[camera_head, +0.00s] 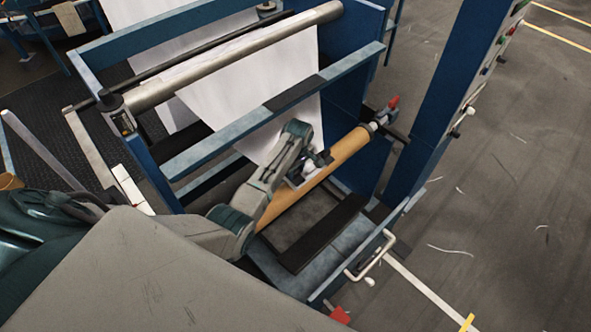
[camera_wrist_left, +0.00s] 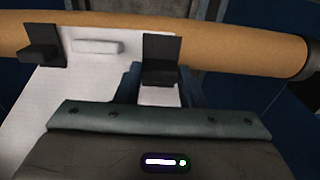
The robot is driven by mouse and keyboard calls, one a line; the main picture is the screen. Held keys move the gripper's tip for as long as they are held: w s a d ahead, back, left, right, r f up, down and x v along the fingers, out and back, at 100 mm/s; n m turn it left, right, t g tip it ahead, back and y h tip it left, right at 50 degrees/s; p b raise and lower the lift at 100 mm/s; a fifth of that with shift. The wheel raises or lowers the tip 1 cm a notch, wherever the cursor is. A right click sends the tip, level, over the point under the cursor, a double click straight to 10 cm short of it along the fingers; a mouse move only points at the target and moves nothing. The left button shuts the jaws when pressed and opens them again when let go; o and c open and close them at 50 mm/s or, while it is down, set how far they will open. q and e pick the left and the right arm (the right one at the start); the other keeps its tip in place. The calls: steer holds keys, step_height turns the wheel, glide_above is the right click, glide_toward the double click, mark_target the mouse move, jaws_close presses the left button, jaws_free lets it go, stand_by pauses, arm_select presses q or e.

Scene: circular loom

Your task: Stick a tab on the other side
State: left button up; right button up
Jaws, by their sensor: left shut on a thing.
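My left gripper (camera_head: 318,165) reaches into the blue loom frame and is at the brown tube (camera_head: 347,149), near the lower edge of the white fabric sheet (camera_head: 258,95). In the left wrist view, my left gripper (camera_wrist_left: 100,53) has its two black fingers against the near side of the brown tube (camera_wrist_left: 225,48). A small white tab (camera_wrist_left: 98,47) lies between the fingers, in front of the white fabric (camera_wrist_left: 80,90); the gripper is shut on it. Whether the tab touches the tube cannot be told. My right gripper is not in view.
A metal roller (camera_head: 235,55) carries the fabric above. A blue crossbar (camera_head: 275,110) runs above my left arm. A red-tipped fitting (camera_head: 392,103) sits at the tube's right end.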

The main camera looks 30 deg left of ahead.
mark_target(297, 173)
arm_select(q)
steer(key=shift+f, duration=0.1)
steer(key=shift+a+f+b, duration=0.1)
steer(key=shift+f+b, duration=0.45)
steer(key=shift+f, duration=0.35)
steer(key=shift+f, duration=0.1)
stand_by(0.3)
steer(key=shift+f, duration=0.2)
steer(key=o, duration=1.1)
steer(key=shift+w, duration=0.1)
steer(key=shift+o, duration=0.2)
steer(key=shift+r, duration=0.1)
steer(key=r, duration=0.7)
steer(key=r+b, duration=0.1)
steer(key=r, duration=0.2)
steer(key=shift+d+r, duration=0.3)
